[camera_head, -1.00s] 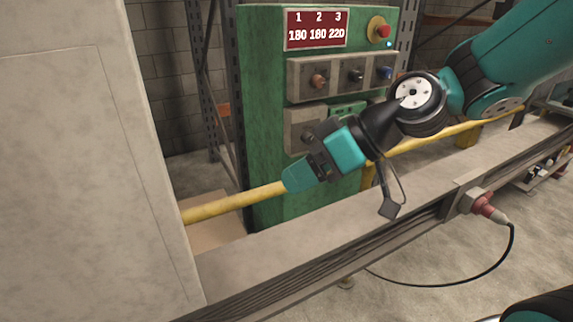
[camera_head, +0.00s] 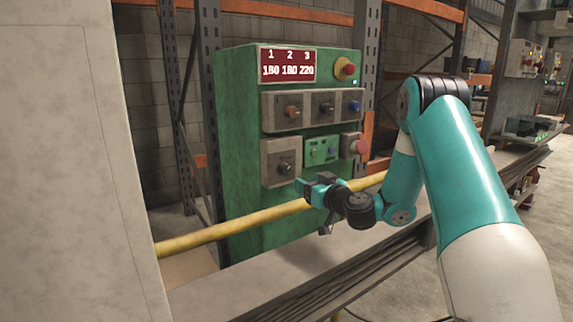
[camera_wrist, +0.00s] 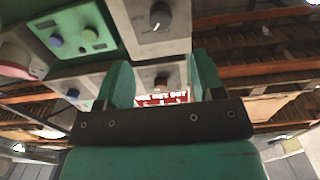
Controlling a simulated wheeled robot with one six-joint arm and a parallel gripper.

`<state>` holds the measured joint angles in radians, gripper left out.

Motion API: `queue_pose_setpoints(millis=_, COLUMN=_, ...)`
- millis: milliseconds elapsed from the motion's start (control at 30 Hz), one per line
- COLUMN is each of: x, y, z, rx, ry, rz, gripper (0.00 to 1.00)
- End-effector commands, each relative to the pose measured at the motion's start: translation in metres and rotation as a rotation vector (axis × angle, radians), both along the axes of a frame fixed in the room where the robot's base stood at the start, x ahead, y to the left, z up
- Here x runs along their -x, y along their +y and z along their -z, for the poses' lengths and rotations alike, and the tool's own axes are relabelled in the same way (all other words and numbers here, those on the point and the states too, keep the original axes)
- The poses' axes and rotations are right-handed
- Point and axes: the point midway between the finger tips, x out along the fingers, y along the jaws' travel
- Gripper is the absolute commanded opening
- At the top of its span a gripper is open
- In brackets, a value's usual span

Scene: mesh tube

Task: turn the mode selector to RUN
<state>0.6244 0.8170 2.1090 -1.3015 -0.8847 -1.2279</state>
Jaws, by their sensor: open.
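A green control cabinet (camera_head: 235,150) stands behind the yellow rail. A black knob on a grey box (camera_head: 284,167) is at its lower left. In the wrist view this black knob (camera_wrist: 161,16) is at the top, above the fingertips. An orange-brown knob (camera_head: 291,111) is on the grey panel above. In the wrist view it shows between the fingers (camera_wrist: 161,81), farther off. I cannot read which knob is labelled as the mode selector. My gripper (camera_head: 311,182) is open and empty, below and right of the lower black knob, apparently apart from it.
A green button box (camera_head: 321,150) and a red mushroom button (camera_head: 360,146) sit beside the lower knob. A yellow rail (camera_head: 230,228) crosses in front of the cabinet. A display (camera_head: 287,66) and another red button (camera_head: 345,68) are above. A pale wall (camera_head: 70,180) fills the left.

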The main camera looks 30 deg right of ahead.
Motion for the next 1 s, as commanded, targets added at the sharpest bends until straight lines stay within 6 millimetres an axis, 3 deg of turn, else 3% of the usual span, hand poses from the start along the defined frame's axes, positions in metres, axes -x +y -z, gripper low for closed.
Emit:
queue_pose_setpoints(millis=300, x=-0.072, y=0.004, z=-0.004, rx=0.002, ry=-0.001, rz=-0.005, gripper=0.62)
queue_pose_setpoints(millis=500, x=-0.099, y=0.005, z=-0.001, rx=0.001, ry=0.000, rz=-0.004, gripper=0.62)
queue_pose_setpoints(millis=900, x=-0.109, y=0.005, z=0.001, rx=-0.001, ry=0.001, rz=-0.001, gripper=0.62)
queue_pose_setpoints(millis=933, x=-0.109, y=0.005, z=0.001, rx=-0.001, ry=0.001, rz=-0.002, gripper=0.60)
queue_pose_setpoints(millis=1000, x=-0.109, y=0.005, z=0.001, rx=-0.001, ry=0.001, rz=-0.002, gripper=0.43)
